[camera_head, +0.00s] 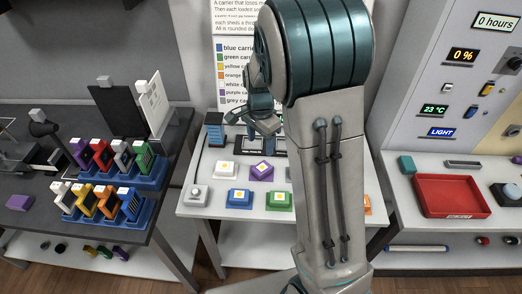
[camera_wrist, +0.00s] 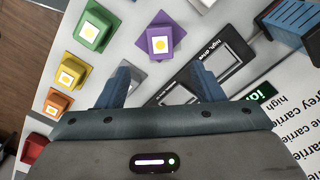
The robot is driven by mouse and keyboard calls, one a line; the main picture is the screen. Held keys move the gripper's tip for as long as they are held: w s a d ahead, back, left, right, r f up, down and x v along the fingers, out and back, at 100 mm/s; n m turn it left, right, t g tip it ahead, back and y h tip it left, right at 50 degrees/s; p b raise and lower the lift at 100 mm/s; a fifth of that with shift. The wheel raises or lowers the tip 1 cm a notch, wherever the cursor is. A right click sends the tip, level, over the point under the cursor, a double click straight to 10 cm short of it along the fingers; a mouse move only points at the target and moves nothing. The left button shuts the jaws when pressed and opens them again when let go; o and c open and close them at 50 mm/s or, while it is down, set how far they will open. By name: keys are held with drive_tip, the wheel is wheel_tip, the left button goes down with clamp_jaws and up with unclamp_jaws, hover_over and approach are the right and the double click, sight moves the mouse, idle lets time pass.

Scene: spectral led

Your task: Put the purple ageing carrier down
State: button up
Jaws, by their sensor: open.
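The purple ageing carrier (camera_head: 262,171), with a white and yellow square on top, sits on the middle table, turned at an angle to its neighbours. In the wrist view the purple carrier (camera_wrist: 160,43) lies beyond my fingertips, apart from them. My gripper (camera_wrist: 162,78) is open, with nothing held between its fingers. In the head view my gripper (camera_head: 266,125) is over the back of the table, partly hidden by my arm. A dark-framed fixture marked "high drive" (camera_wrist: 213,67) lies beside the purple carrier in the wrist view.
White (camera_head: 224,169), blue (camera_head: 239,198) and green (camera_head: 278,200) carriers stand near the purple one. Yellow (camera_wrist: 68,73) and red (camera_wrist: 35,148) carriers show in the wrist view. A blue block (camera_head: 214,130) stands at the back left. A red tray (camera_head: 452,196) is on the right bench.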

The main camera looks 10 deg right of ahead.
drive_tip(key=s+r+n+t, duration=0.1)
drive_tip(key=s+r+n, duration=0.4)
drive_tip(key=s, duration=0.5)
drive_tip(key=s+r+n+t, duration=0.2)
drive_tip(key=s+r+n, duration=0.4)
drive_tip(key=s, duration=0.5)
drive_tip(key=shift+d+n, duration=0.2)
drive_tip(key=shift+n, duration=0.6)
